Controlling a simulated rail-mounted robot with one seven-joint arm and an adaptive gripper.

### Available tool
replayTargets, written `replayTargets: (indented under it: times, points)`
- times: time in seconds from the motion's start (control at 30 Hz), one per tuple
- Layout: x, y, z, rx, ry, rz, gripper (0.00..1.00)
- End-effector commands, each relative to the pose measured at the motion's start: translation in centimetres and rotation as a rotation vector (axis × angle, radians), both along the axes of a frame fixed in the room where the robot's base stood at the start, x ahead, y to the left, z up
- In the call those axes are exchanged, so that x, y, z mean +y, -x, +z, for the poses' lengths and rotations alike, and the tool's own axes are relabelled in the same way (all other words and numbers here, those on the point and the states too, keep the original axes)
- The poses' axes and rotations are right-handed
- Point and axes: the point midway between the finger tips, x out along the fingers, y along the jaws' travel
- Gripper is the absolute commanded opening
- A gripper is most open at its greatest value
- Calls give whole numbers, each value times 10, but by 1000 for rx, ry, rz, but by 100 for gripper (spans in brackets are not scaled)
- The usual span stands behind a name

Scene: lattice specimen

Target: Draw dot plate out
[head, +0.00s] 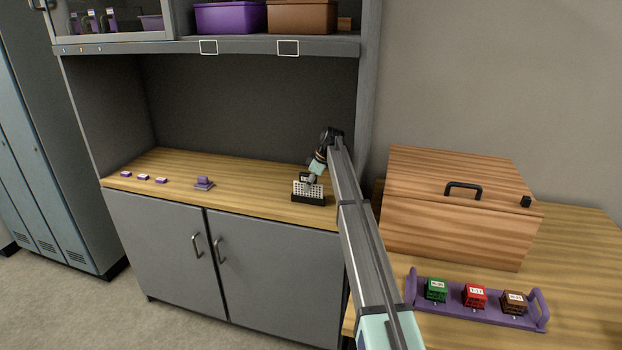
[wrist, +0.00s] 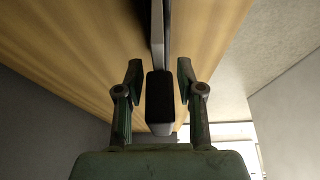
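The dot plate (head: 307,191) is a pale upright panel with rows of dark dots. It stands in a low black holder (head: 308,200) on the right part of the wooden counter. My gripper (head: 312,179) is at the plate's top edge in the head view, partly overlapping it. In the wrist view my gripper (wrist: 160,78) is open, with one finger on each side of a dark narrow upright piece (wrist: 159,88). Gaps show between the fingers and this piece. I cannot tell whether it is part of the plate or its holder.
A purple block on a small base (head: 204,183) and several small purple pieces (head: 143,177) lie left on the counter. The cabinet's side wall (head: 368,90) rises close right. A wooden box (head: 450,235) and a purple tray (head: 520,322) with coloured blocks stand on the right table.

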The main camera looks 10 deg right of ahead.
Motion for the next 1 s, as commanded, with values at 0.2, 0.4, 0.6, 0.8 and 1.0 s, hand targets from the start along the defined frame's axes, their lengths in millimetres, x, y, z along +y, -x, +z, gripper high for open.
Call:
replayTargets:
  times: [0.2, 0.4, 0.6, 0.8, 1.0]
  points:
    - [4, -2, -12, 0, 0, 0, 38]
    - [4, -2, -12, -1, 0, 0, 34]
    - [4, -2, -12, -1, 0, 0, 0]
    - [4, -2, -12, -1, 0, 0, 0]
    - [4, -2, -11, -1, 0, 0, 0]
